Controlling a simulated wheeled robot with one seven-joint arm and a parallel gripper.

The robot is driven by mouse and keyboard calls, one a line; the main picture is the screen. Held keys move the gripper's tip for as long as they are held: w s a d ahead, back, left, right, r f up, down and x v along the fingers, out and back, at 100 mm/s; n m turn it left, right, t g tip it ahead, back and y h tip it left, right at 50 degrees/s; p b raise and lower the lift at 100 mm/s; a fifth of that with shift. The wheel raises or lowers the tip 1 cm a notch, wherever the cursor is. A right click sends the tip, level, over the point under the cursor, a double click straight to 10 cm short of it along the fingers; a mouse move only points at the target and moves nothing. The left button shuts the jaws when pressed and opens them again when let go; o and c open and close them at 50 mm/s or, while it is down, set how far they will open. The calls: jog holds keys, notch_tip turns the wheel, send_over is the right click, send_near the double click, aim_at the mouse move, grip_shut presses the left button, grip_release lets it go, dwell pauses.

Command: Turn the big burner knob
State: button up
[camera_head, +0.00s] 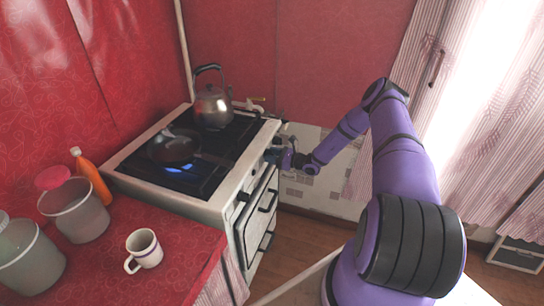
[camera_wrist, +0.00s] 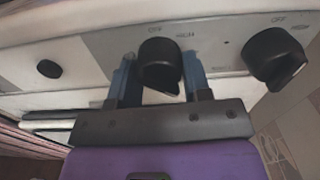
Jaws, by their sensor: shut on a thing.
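The stove's control panel (camera_wrist: 215,50) fills the upper wrist view and carries black knobs. A black burner knob (camera_wrist: 160,58) sits between the two blue fingers of my gripper (camera_wrist: 159,76), which is shut on it. Another black knob (camera_wrist: 273,57) is to its right, apart from my fingers. Small print by the knobs is too blurred for me to tell which burner each serves. In the head view, my gripper (camera_head: 284,157) is at the far part of the stove's front, and the held knob is hidden there.
The stove (camera_head: 215,205) holds a kettle (camera_head: 212,106) at the back and a frying pan (camera_head: 175,148) with blue flame beside it. Its oven handles (camera_head: 268,201) stick out in front. A red counter (camera_head: 185,245) bears a mug (camera_head: 146,248) and containers. Floor is open before the stove.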

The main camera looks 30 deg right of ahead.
jog(key=n, duration=0.4)
jog(key=shift+n, duration=1.9)
jog(key=o, duration=0.9)
jog(key=shift+d, duration=0.1)
jog(key=shift+w+r, duration=0.1)
